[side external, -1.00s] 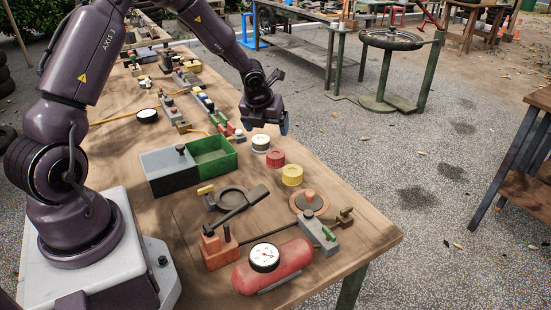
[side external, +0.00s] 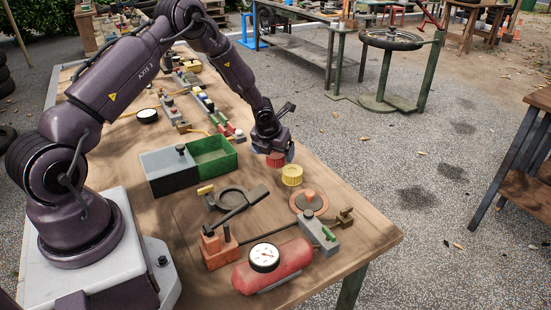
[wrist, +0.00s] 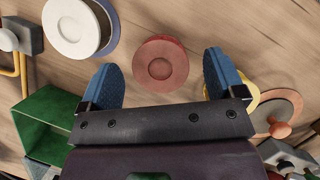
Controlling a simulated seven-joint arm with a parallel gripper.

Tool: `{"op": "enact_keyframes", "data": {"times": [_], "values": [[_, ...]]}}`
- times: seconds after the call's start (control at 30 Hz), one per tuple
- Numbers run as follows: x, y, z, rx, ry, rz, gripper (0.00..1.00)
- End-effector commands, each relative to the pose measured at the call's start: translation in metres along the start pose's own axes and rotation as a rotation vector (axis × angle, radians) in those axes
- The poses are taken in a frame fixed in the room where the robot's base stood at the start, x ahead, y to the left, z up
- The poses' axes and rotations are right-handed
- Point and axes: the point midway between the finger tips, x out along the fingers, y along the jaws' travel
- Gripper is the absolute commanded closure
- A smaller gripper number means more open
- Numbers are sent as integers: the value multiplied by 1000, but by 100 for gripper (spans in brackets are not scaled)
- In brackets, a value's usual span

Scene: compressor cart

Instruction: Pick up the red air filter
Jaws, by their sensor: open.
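The red air filter (wrist: 160,62) is a round ribbed disc on the wooden table. In the wrist view it lies ahead of and between the two blue fingertips of my gripper (wrist: 165,78), with space on both sides. In the side view the red filter (side external: 276,161) shows just under my gripper (side external: 272,152), partly covered by the fingers. My gripper is open and empty. I cannot tell whether the fingers are level with the filter.
A white filter (wrist: 72,25) lies left of the red one in the wrist view. A yellow filter (side external: 292,175) stands close by in the side view. A green bin (side external: 213,156) is to the left. A red tank with gauge (side external: 275,268) lies at the front.

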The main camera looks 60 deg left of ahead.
Motion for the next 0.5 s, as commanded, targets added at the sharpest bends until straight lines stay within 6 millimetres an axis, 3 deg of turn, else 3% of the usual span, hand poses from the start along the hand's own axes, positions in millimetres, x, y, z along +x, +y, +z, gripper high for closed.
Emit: {"op": "enact_keyframes", "data": {"times": [0.1, 0.37, 0.5], "values": [[14, 0, 0, -1, 1, -1, 12], [17, 0, 0, -1, -1, -1, 12], [17, 0, 0, -1, -1, -1, 39]]}}
